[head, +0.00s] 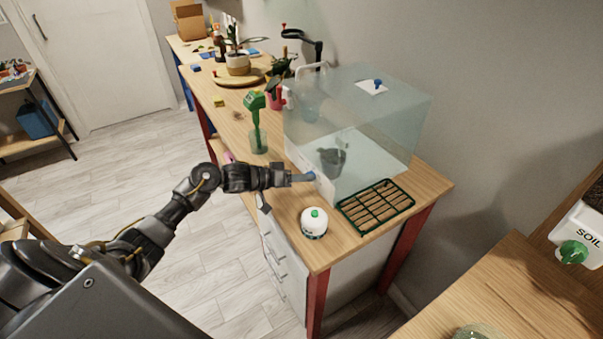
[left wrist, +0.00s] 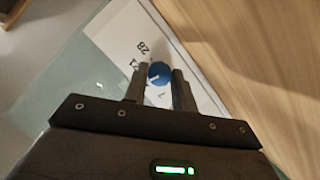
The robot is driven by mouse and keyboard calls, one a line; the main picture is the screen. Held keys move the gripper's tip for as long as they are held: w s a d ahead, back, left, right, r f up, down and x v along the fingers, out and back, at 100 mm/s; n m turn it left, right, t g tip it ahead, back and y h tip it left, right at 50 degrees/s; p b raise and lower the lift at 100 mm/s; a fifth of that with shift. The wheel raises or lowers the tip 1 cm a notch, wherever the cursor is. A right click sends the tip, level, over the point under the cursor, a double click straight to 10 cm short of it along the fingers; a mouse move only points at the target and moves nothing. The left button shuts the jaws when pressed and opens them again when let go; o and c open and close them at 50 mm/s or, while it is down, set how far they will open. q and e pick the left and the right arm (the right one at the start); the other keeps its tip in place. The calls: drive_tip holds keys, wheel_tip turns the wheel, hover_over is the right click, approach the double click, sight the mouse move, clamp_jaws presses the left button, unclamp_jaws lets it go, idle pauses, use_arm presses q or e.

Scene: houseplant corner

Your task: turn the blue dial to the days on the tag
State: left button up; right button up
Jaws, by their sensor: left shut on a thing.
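The blue dial (left wrist: 158,73) sits on a white plate (left wrist: 125,35) with dark numbers around it; one reads 28, and the others are hard to read. A pale mark shows on the dial. My left gripper (left wrist: 158,88) has its two fingers on either side of the dial, shut on it. In the head view, my left gripper (head: 303,177) reaches from the left to the dial (head: 311,175) at the low front of the clear box (head: 350,110). No readable tag with days shows. My right gripper is not in view.
A green-headed tool stands in a cup (head: 258,140) behind the arm.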

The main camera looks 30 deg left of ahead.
use_arm(q)
drive_tip(key=shift+r+m+y+p, duration=0.15)
drive_tip(key=shift+m+y+p, duration=0.55)
drive_tip(key=shift+m, duration=0.3)
drive_tip(key=shift+s+d+m+t+y+p, duration=0.1)
drive_tip(key=shift+m+t+y+p, duration=0.25)
drive_tip(key=shift+m, duration=0.25)
drive_tip(key=shift+m+y, duration=0.25)
drive_tip(key=shift+m, duration=0.35)
drive_tip(key=shift+d+f+m+t+y, duration=0.1)
drive_tip(key=shift+f+m+t+y, duration=0.1)
drive_tip(key=shift+m+t+y, duration=0.35)
drive_tip(key=m+b, duration=0.1)
drive_tip(key=m+y, duration=0.1)
drive_tip(key=shift+s+d+f+m+t+b, duration=0.1)
drive_tip(key=shift+f+m+t+b, duration=0.05)
drive_tip(key=shift+m+t+b, duration=0.2)
drive_tip(key=shift+m+t+y+b, duration=0.35)
drive_tip(key=shift+m+t+b, duration=0.2)
drive_tip(key=shift+m+b, duration=0.65)
drive_tip(key=shift+m+t+y+b, duration=0.3)
drive_tip(key=shift+m+b, duration=0.4)
drive_tip(key=shift+b, duration=0.15)
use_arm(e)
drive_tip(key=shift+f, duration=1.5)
